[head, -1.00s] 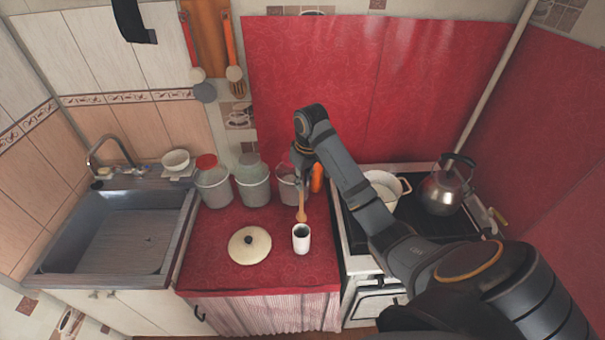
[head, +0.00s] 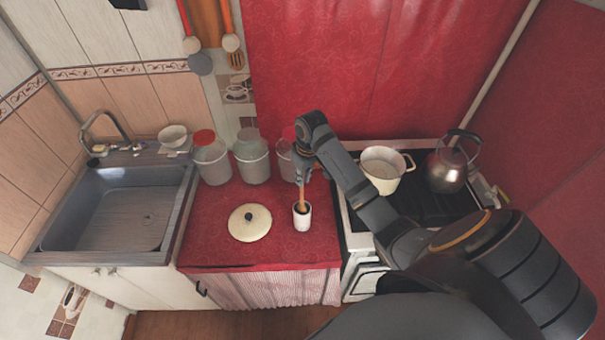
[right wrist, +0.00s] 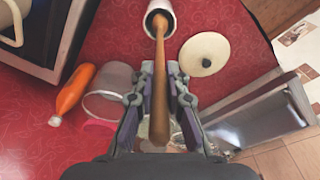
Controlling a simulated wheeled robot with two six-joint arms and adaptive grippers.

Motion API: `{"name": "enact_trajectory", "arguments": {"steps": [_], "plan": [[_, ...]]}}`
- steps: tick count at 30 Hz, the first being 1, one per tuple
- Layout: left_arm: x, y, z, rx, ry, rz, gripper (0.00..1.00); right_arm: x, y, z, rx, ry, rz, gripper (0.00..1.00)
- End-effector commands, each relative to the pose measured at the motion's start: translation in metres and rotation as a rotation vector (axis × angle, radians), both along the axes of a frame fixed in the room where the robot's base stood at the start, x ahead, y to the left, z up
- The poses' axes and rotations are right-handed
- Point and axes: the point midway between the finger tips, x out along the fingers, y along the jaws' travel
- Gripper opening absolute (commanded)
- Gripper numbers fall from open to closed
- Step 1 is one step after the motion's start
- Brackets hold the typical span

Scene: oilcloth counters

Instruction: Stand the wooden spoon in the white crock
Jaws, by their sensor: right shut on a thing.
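The wooden spoon (head: 302,194) hangs roughly upright from my right gripper (head: 303,180), which is shut on its handle. The white crock (head: 302,222) stands upright on the red counter directly below. The spoon's lower end is inside the crock's mouth and hidden by its wall. In the right wrist view the spoon (right wrist: 160,85) runs between the fingers of my right gripper (right wrist: 160,72) into the crock's opening. I cannot tell whether its tip touches the crock's bottom. My left gripper is not in view.
A cream lid (head: 249,223) lies left of the crock. Several lidded jars (head: 252,165) stand behind. An orange bottle (right wrist: 76,90) shows in the right wrist view. The stove at right holds a cream pot (head: 383,178) and a kettle (head: 446,172). The sink (head: 120,210) is at left.

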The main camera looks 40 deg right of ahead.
Motion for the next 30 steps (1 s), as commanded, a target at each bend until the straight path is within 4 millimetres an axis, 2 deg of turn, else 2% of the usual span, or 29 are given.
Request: {"name": "enact_trajectory", "arguments": {"steps": [6, 12, 25, 26, 30], "plan": [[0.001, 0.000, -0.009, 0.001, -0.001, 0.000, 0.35, 0.000, -0.003, -0.022, 0.000, 0.001, -0.002, 0.00], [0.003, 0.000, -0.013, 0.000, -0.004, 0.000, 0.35, 0.000, -0.004, -0.034, 0.000, 0.000, -0.003, 0.00], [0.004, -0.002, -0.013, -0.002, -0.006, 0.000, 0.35, 0.001, -0.005, -0.039, 0.001, 0.000, -0.004, 0.00], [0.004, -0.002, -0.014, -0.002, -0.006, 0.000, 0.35, 0.001, -0.005, -0.038, 0.001, 0.000, -0.004, 0.16], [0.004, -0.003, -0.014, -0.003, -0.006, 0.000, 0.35, 0.001, -0.005, -0.038, 0.001, 0.000, -0.004, 0.35]]}}
